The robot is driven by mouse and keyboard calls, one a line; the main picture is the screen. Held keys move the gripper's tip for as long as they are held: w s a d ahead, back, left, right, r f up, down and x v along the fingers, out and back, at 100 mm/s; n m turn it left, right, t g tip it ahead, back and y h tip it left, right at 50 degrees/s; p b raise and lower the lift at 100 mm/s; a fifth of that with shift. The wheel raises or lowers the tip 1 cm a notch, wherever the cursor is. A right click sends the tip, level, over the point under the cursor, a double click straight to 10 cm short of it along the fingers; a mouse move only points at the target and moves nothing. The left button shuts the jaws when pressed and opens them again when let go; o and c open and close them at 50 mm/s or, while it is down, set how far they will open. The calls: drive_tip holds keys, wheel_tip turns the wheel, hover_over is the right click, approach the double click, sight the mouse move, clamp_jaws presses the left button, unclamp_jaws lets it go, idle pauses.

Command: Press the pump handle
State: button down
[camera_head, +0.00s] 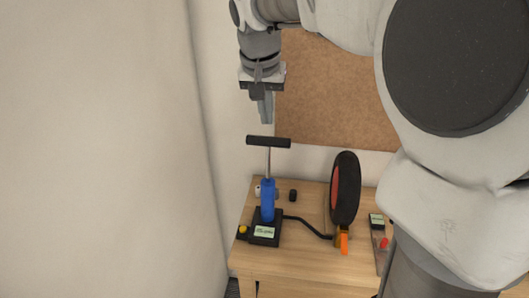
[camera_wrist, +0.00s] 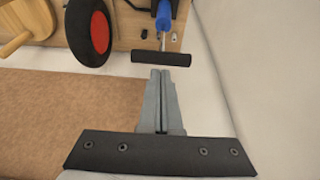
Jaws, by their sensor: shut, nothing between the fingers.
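The pump has a black T-shaped handle (camera_head: 268,142) on a raised silver rod (camera_head: 268,164), above a blue barrel (camera_head: 268,200) on a black base (camera_head: 265,228). It stands upright on the table. My gripper (camera_head: 266,121) is shut and empty, pointing down just above the handle, with a small gap in the head view. In the wrist view the gripper fingertips (camera_wrist: 160,72) lie together close to the handle (camera_wrist: 161,58), near its middle. The blue barrel (camera_wrist: 164,16) shows beyond the handle there.
A wheel with a black tire and red rim (camera_head: 345,188) stands right of the pump, with a black hose (camera_head: 308,226) running toward it. The wooden table (camera_head: 300,262) also holds small items. A wall (camera_head: 110,150) is close on the left; a cork board (camera_head: 335,95) hangs behind.

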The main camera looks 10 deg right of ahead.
wheel_tip(320, 180, up, 7)
drive_tip(key=s+a+t+h+p, duration=0.1)
drive_tip(key=s+t, duration=0.1)
drive_tip(key=t, duration=0.1)
drive_tip(key=shift+f, duration=0.2)
hover_over(267, 142)
drive_tip(key=f, duration=0.8)
drive_tip(key=shift+w+d+f+p, duration=0.15)
drive_tip(key=shift+w+d+p, duration=0.1)
drive_tip(key=shift+w+p, duration=0.15)
drive_tip(key=shift+s+a+f, duration=0.1)
drive_tip(key=shift+s+f, duration=0.05)
drive_tip(key=shift+f, duration=0.45)
drive_tip(key=shift+s+a+f, duration=0.1)
drive_tip(key=shift+s+f, duration=0.05)
drive_tip(key=shift+f, duration=0.45)
drive_tip(key=shift+s+f, duration=0.1)
drive_tip(key=shift+f, duration=0.5)
